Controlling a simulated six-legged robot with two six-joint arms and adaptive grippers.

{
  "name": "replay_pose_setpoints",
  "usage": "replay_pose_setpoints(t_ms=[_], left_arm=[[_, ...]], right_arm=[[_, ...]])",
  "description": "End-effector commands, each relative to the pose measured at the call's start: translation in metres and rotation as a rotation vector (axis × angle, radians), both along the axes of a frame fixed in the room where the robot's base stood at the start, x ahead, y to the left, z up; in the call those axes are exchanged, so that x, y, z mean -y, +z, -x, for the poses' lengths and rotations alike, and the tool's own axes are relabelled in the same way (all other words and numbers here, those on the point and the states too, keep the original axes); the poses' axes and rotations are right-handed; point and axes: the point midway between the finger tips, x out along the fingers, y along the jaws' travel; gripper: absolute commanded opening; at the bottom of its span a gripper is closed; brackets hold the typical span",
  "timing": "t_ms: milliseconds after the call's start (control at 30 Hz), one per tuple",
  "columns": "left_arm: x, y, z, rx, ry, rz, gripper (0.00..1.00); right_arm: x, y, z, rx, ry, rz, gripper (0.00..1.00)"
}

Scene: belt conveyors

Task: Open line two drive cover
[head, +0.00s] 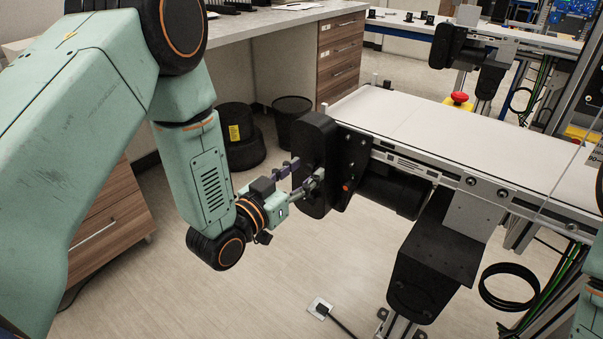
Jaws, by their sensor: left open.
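A black rounded drive cover (315,140) sits upright at the near left end of a belt conveyor (430,125) with a pale belt. I cannot read which line it belongs to. My left gripper (305,175) is open, with its fingertips at the left face of the cover. I cannot tell whether the fingers touch it. The cover looks closed against the black side plate (353,160). A second black drive cover (446,46) shows on another conveyor at the back. My right gripper is not in view.
A desk with wooden drawers (340,55) stands behind. A black motor (395,190) and leg bracket (435,255) hang below the belt. A red emergency button (459,98) is behind. Floor at front is mostly clear.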

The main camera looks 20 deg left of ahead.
Motion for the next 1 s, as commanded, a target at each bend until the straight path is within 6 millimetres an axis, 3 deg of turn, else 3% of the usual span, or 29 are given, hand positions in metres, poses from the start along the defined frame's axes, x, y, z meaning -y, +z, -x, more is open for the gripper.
replay_pose_setpoints(t_ms=[167,700,1000], left_arm=[[-0.0003,0.0000,0.0001,0.000,0.000,0.000,0.45],[-0.0004,-0.0005,0.0005,-0.002,0.000,-0.001,0.00],[-0.0001,-0.0008,0.0007,-0.003,-0.001,-0.001,0.00]], right_arm=[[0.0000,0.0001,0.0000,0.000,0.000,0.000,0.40],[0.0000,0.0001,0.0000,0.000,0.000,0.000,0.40],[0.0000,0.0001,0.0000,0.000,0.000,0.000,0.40]])
